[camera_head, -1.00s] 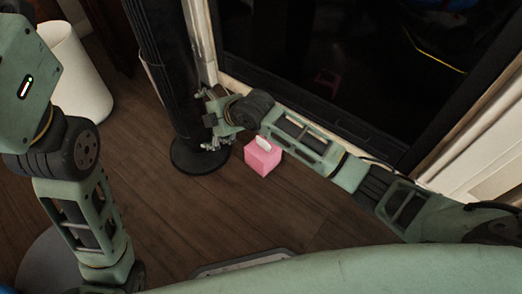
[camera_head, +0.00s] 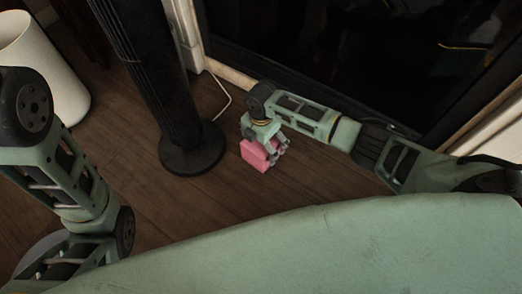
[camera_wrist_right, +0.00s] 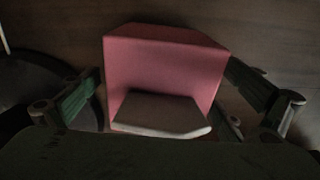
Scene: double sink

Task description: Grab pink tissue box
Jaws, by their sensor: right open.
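The pink tissue box (camera_head: 254,157) stands on the wooden floor in the head view, partly hidden by my right gripper (camera_head: 272,146). In the right wrist view the box (camera_wrist_right: 165,72) fills the middle, with a pale tissue (camera_wrist_right: 160,113) sticking out toward the camera. My right gripper (camera_wrist_right: 170,112) is open, with one finger on each side of the box. I cannot tell whether the fingers touch it. In the head view my left arm is at the left edge, but its gripper is not in view.
A black tower fan (camera_head: 150,75) on a round base (camera_head: 192,150) stands just left of the box. A white bin (camera_head: 42,70) is at the far left. A dark glass panel in a frame (camera_head: 330,50) rises behind my right arm.

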